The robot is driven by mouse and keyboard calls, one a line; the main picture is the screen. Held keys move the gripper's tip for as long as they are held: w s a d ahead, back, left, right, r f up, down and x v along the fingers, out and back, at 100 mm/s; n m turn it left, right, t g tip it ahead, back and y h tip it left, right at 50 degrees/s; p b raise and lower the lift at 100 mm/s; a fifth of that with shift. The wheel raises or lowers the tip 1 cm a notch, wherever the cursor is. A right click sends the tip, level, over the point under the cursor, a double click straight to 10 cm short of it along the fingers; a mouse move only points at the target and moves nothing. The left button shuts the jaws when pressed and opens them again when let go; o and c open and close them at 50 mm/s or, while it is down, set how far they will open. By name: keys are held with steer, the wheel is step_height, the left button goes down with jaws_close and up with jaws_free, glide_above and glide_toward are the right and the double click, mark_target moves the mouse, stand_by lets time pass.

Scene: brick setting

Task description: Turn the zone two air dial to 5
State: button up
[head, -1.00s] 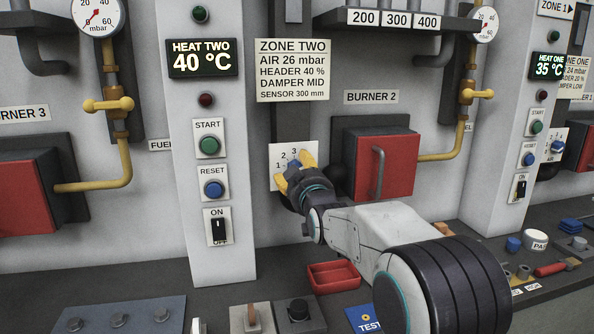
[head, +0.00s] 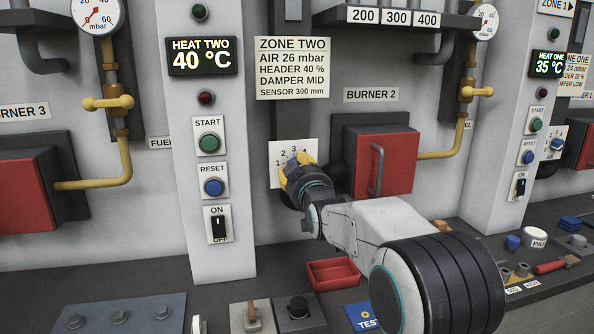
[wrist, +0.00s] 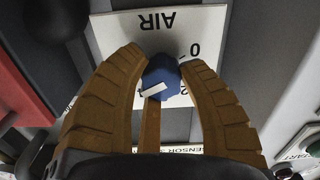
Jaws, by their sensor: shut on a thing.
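The zone two air dial is a blue knob on a white plate (head: 275,150) below the ZONE TWO card (head: 292,69). The numbers 1 to 4 show along the plate's upper part in the head view; my gripper hides the rest. My gripper (head: 297,172) has its yellow fingers at the plate. In the wrist view my gripper (wrist: 163,62) is shut on the blue dial (wrist: 162,72), one finger on each side. A white mark on the knob points to the lower left there. The plate shows AIR and 0 upside down; the number at the mark cannot be read.
The red burner box (head: 386,163) with its handle stands close right of my gripper. The grey column (head: 212,262) with START, RESET and ON/OFF is to the left. Below are a red tray (head: 333,273) and a blue TEST card (head: 362,317).

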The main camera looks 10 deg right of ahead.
steer(key=shift+f, duration=0.2)
steer(key=shift+c, duration=1.1)
steer(key=shift+f+m+b, duration=0.3)
steer(key=shift+m+b, duration=0.2)
steer(key=shift+b, duration=0.5)
steer(key=shift+a+r+m+b, duration=0.1)
steer(key=shift+m+b, duration=0.8)
steer(key=shift+m, duration=0.2)
steer(key=o, duration=1.2)
steer(key=shift+w+r, duration=0.1)
steer(key=shift+r, duration=0.1)
